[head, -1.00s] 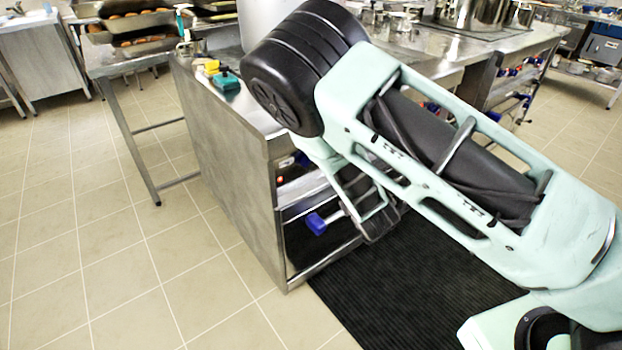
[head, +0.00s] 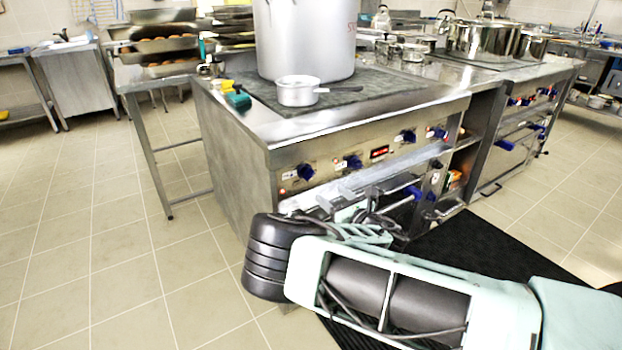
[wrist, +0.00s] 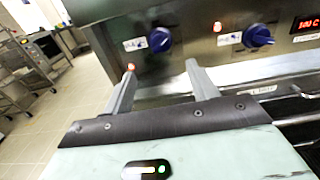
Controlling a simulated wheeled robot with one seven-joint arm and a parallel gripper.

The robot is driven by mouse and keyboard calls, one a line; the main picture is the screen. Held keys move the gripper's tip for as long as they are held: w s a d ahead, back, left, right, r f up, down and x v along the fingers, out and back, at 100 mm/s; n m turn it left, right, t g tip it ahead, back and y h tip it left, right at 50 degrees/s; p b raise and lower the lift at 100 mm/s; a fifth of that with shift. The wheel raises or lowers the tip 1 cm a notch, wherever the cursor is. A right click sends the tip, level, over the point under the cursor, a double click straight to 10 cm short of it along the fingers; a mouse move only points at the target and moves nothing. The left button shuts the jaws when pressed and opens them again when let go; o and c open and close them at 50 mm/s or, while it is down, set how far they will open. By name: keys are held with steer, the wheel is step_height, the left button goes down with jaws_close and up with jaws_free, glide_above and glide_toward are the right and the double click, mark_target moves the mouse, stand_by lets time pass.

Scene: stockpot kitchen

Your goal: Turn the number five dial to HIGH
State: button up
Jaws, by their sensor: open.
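Blue dials line the stove's front panel; in the head view they include a leftmost dial (head: 305,171), a second dial (head: 353,161), a third dial (head: 408,136) and a fourth dial (head: 437,132). Their numbers are too small to read, so I cannot tell which is number five. My gripper (head: 335,196) is low in front of the panel's left part. In the wrist view my gripper (wrist: 161,66) is open and empty, its fingers pointing toward the panel. A left dial (wrist: 159,39) sits beyond the gap, and another dial (wrist: 258,35) is to the right. Neither is touched.
A red display (wrist: 307,22) reads about 100 C. A rail (head: 400,165) runs below the panel. A large pot (head: 305,40) and small saucepan (head: 298,92) stand on the stovetop. Tiled floor (head: 110,240) is clear at left; a black mat (head: 490,255) lies in front.

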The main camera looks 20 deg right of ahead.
mark_target(311, 177)
steer(key=x, duration=1.2)
steer(key=c, duration=1)
